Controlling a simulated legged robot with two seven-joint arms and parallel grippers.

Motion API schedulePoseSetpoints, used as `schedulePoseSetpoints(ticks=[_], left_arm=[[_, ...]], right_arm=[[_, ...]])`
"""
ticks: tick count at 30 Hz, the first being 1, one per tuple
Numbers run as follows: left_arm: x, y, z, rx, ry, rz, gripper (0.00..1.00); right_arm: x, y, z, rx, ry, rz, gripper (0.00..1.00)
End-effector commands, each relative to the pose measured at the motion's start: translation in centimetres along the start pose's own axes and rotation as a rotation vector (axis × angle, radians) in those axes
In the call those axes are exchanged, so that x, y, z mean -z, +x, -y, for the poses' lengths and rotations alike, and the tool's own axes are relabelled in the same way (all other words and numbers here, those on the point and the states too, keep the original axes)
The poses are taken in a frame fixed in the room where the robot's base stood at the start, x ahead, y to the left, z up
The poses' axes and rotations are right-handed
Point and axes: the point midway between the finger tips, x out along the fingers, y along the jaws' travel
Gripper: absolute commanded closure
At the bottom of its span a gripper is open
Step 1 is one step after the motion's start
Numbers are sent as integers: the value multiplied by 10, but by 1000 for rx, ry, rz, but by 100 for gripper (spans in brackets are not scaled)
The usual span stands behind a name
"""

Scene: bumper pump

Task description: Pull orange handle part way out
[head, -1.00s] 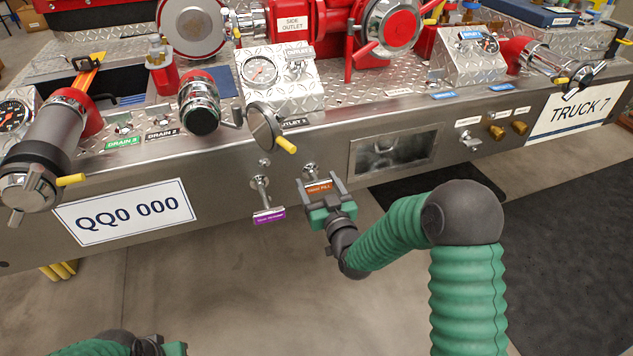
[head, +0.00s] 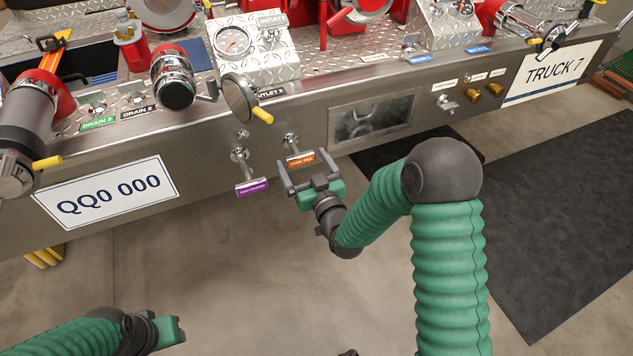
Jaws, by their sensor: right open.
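The orange handle (head: 301,159) is a small orange-labelled T-shaped pull on a metal rod coming out of the truck's steel bumper panel. My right gripper (head: 305,176) is open just in front of and below it, its two grey fingers spread and pointing at the panel. The handle shows just beyond the gap between the fingers; I cannot tell whether they touch it. My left gripper (head: 170,331) is low at the left, away from the panel; its fingers are not clearly seen.
A purple-labelled handle (head: 252,187) sticks out just left of the orange one. A black round cap with a yellow lever (head: 241,99) juts out above. A recessed window (head: 371,121) is to the right.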

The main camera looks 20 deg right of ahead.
Motion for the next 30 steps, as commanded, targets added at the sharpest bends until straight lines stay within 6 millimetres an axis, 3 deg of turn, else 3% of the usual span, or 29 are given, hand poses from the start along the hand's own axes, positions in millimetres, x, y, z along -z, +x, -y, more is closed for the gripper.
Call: schedulePoseSetpoints(ticks=[9,10,14,20,30], left_arm=[[7,-29,0,0,0,0,64],[10,-46,0,0,0,1,64],[18,-75,0,0,0,-1,64],[22,-94,0,0,0,0,64],[22,-93,0,0,0,0,64]], right_arm=[[3,-94,0,1,2,9,5],[9,-98,0,1,4,11,5],[9,-121,0,0,3,12,5],[3,-140,0,1,1,6,5],[-1,-144,0,0,1,1,5]])
